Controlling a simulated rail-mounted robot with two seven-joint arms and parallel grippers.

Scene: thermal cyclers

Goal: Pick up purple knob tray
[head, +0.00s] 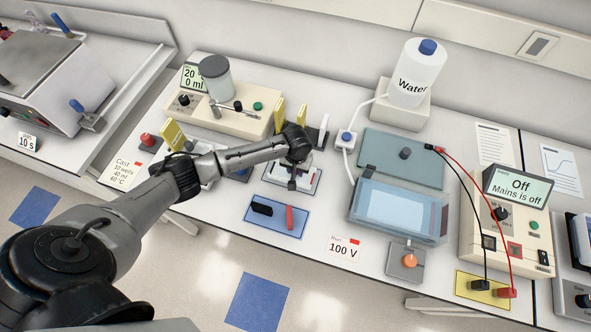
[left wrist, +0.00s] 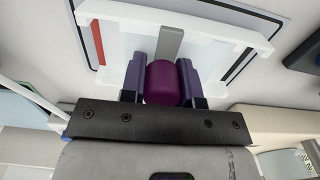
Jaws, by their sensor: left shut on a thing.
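The purple knob (left wrist: 167,83) sits between the two fingers of my left gripper (left wrist: 163,84) in the left wrist view, and the fingers are shut on it. The white tray (left wrist: 225,29) lies just beyond the knob, with a grey strip running down to it. In the head view my left gripper (head: 292,183) points down over the tray (head: 308,180), which is on a framed mat on the bench. The gripper and wrist hide much of the tray. I cannot tell whether it is lifted. My right gripper is not in view.
A blue mat (head: 275,222) with a black and a red piece lies in front. Yellow upright pieces (head: 279,115) stand close behind the gripper. A clear-lidded blue tank (head: 397,208) is to the right. The power supply (head: 507,225) has red and black leads.

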